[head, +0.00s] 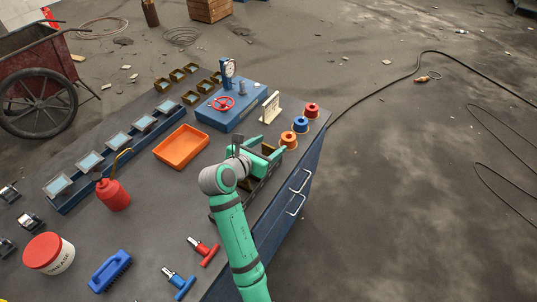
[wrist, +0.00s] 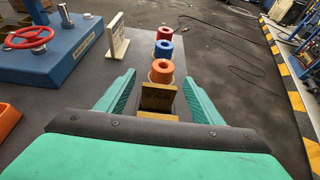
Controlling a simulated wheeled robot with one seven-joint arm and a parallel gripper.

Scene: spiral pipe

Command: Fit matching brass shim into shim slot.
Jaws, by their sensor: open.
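My gripper (wrist: 160,80) is open, with its two green fingers spread to either side of a brass-coloured piece (wrist: 158,98). The piece stands upright between the fingers, with dark markings on its face and a gap to each finger. Its lower part is hidden by my gripper body. In the head view my gripper (head: 262,150) is over the right side of the bench and hides most of what is under it. Several brass square pieces (head: 190,97) lie in rows at the back. I cannot tell which part is the shim slot.
A blue block (head: 222,116) with a red handwheel and dial gauge is behind my gripper, beside a white upright plate (head: 271,107). Orange (head: 289,139), blue (head: 300,124) and red (head: 311,110) ring-shaped pieces line the right edge. An orange tray (head: 181,147) is left.

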